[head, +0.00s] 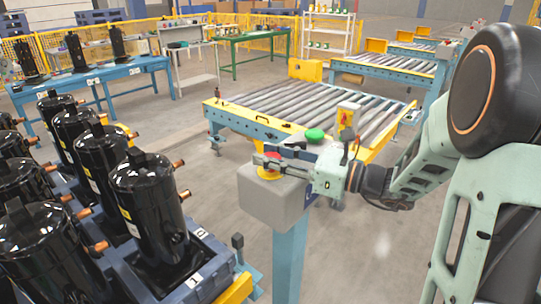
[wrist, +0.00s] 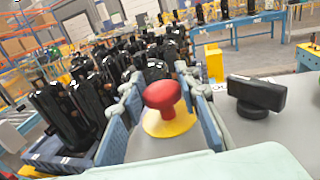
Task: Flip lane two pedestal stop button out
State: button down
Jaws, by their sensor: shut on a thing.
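The grey pedestal box (head: 268,200) stands on a blue post, with a red mushroom stop button (wrist: 162,97) on a yellow disc (wrist: 170,123) on its top. My gripper (head: 265,163) reaches in from the right over the box and is shut on the red stop button. In the wrist view, my fingers (wrist: 164,84) stand on either side of the red head. In the head view the fingers hide much of the button; the yellow disc's edge shows below. A green button (head: 314,135) and a black selector knob (wrist: 258,94) sit on the same box.
A roller conveyor (head: 310,107) with a yellow and blue frame lies just behind the pedestal. Black compressors (head: 147,205) stand on a blue pallet at the left, close to the pedestal. Bare floor (head: 370,255) lies at the right front.

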jog(key=c, duration=1.4)
grip_release()
jog(key=shift+r, duration=0.2)
jog(key=shift+c, duration=0.2)
jog(key=v, duration=1.2)
